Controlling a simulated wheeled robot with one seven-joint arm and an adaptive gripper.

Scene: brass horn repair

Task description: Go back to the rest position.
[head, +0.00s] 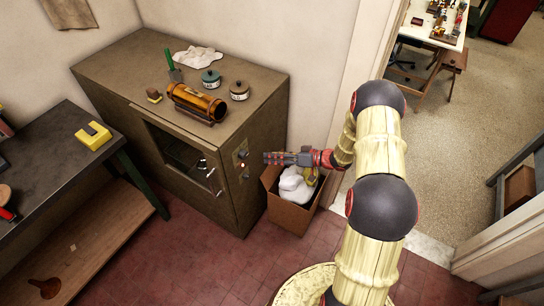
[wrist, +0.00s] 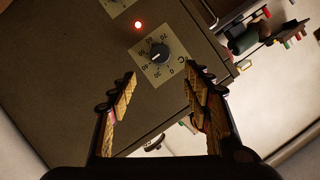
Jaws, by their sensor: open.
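My gripper (head: 273,158) is stretched out to the left, in front of the control side of a brown oven-like cabinet (head: 215,205). In the wrist view my gripper (wrist: 160,85) has its two fingers spread wide, with nothing between them. Beyond the fingertips is a black knob (wrist: 159,52) on a pale dial plate with numbers. A red light (wrist: 138,25) glows beside the dial. The knob appears apart from both fingers. In the head view the dial plate (head: 240,154) sits just left of the fingertips.
A cardboard box (head: 290,216) with white cloth stands below my gripper. A brass cylinder (head: 197,102), small jars and a cloth (head: 198,56) sit on the cabinet. A dark bench (head: 60,160) is at left. A doorway opens at right; red tiled floor lies in front.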

